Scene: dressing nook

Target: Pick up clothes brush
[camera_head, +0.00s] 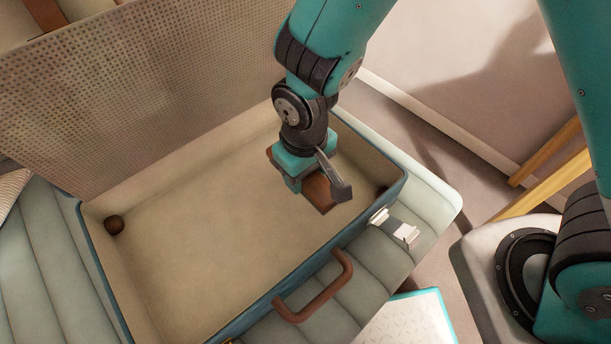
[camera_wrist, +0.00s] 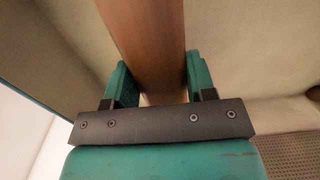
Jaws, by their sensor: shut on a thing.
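The clothes brush (camera_head: 318,192) is a brown wooden piece inside the open suitcase (camera_head: 180,245), toward its right end. My gripper (camera_head: 316,182) points down into the suitcase and is shut on the brush. In the wrist view the brush's brown wooden back (camera_wrist: 148,45) runs between the two teal fingers (camera_wrist: 158,88). The gripper and wrist hide part of the brush in the head view. Whether the brush touches the suitcase floor I cannot tell.
The suitcase's patterned lid (camera_head: 140,85) stands open behind. A brown handle (camera_head: 315,290) and a metal latch (camera_head: 396,225) are on the front side. A small dark round thing (camera_head: 114,225) sits in the left corner. The suitcase rests on a padded pale-green seat (camera_head: 440,205). The suitcase's middle is empty.

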